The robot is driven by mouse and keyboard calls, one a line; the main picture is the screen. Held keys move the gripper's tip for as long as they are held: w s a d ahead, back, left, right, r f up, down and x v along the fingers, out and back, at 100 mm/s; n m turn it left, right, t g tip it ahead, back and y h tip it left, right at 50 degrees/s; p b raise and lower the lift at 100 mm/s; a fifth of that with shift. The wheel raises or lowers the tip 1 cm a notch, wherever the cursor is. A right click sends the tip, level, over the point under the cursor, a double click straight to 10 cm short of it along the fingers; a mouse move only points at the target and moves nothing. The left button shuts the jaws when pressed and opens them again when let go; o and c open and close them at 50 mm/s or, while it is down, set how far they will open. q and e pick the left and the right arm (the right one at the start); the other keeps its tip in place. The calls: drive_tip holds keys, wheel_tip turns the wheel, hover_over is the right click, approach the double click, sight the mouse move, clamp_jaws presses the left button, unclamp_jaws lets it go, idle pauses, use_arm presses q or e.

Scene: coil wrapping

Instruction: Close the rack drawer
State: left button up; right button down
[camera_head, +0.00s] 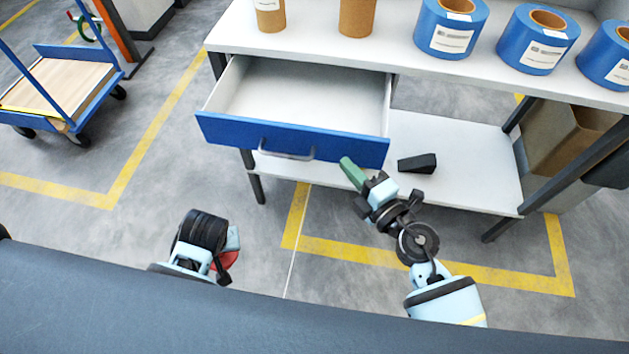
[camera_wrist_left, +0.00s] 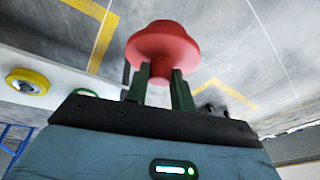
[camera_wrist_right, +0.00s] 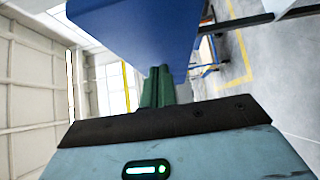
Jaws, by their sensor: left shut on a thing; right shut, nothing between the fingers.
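The rack drawer stands pulled out, its empty grey-white tray (camera_head: 300,92) showing. Its blue front panel (camera_head: 350,147) carries a grey handle (camera_head: 287,154). My right gripper (camera_head: 347,164) has its green fingers shut and empty, at the lower right part of the drawer front. The blue panel also fills the top of the right wrist view (camera_wrist_right: 140,35), just beyond the fingers (camera_wrist_right: 157,82); I cannot tell whether they touch. My left gripper (camera_wrist_left: 161,80) is shut on a red flanged piece (camera_wrist_left: 163,47), away from the rack; the piece partly shows in the head view (camera_head: 226,264).
The rack's white top (camera_head: 318,38) bears several blue coils (camera_head: 450,25) and brown rolls. A black wedge-shaped item (camera_head: 417,164) lies on the lower shelf (camera_head: 460,170). A blue cart (camera_head: 60,85) stands far left. Floor between drawer and my base is clear.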

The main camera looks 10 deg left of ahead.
use_arm(q)
drive_tip(key=shift+s+f, duration=0.1)
drive_tip(key=shift+f, duration=0.2)
use_arm(e)
drive_tip(key=shift+w, duration=0.75)
